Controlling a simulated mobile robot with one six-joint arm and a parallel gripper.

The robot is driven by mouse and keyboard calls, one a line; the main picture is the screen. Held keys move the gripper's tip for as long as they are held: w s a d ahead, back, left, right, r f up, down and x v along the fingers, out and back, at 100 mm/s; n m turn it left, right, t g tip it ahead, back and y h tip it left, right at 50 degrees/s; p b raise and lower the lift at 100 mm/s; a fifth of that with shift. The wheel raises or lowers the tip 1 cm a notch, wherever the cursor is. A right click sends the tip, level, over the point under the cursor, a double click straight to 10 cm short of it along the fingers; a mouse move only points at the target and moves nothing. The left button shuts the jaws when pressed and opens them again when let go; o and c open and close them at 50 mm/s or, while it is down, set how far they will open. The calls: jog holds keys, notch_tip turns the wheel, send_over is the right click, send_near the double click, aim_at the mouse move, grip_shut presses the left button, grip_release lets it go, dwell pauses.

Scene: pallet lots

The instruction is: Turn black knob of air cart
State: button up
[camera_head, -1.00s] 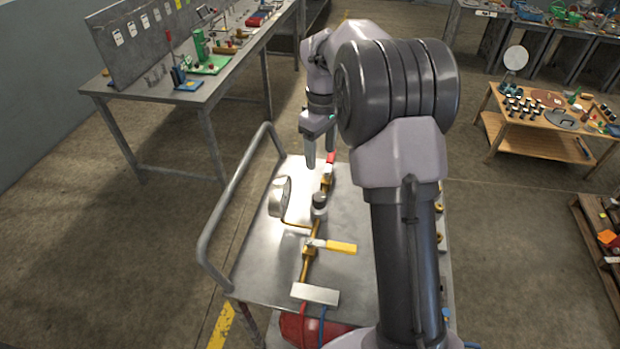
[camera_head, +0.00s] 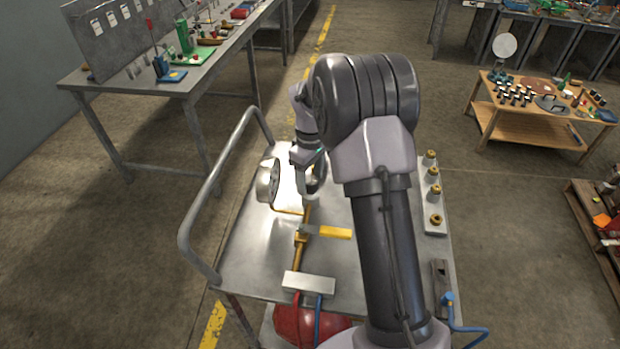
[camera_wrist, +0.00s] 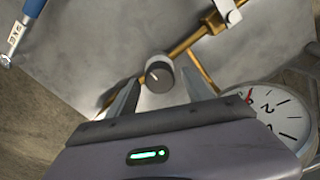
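The black knob (camera_wrist: 159,72), round with a pale pointer line, sits on a brass pipe of the air cart (camera_head: 245,262). My gripper (camera_wrist: 161,76) is open, with one finger on each side of the knob in the wrist view; a gap shows at both sides. I cannot tell whether the fingertips are level with the knob or above it. In the head view my gripper (camera_head: 311,187) is low over the cart top and largely hides the knob. The white-faced gauge (camera_wrist: 272,117) is close beside my gripper, right in the wrist view; it also shows in the head view (camera_head: 267,182).
A yellow-handled valve (camera_head: 334,232) is on the pipe nearer me. A grey block (camera_head: 309,283) with red and blue hoses is at the front. Brass fittings (camera_head: 433,194) line the right edge. The cart's handle rail (camera_head: 212,188) rises on the left.

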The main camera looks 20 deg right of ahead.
grip_shut()
jog(key=shift+m, duration=0.3)
jog(key=m+p, duration=0.1)
jog(key=m, duration=0.1)
jog(key=shift+r+m+p, duration=0.1)
jog(key=shift+m+p, duration=0.2)
jog(key=shift+p, duration=0.05)
jog(key=m+p, duration=0.1)
jog(key=m, duration=0.3)
jog(key=shift+m, duration=0.3)
jog(key=m, duration=0.4)
jog(key=shift+d+p, duration=0.1)
jog(key=shift+p, duration=0.2)
jog(key=shift+m, duration=2)
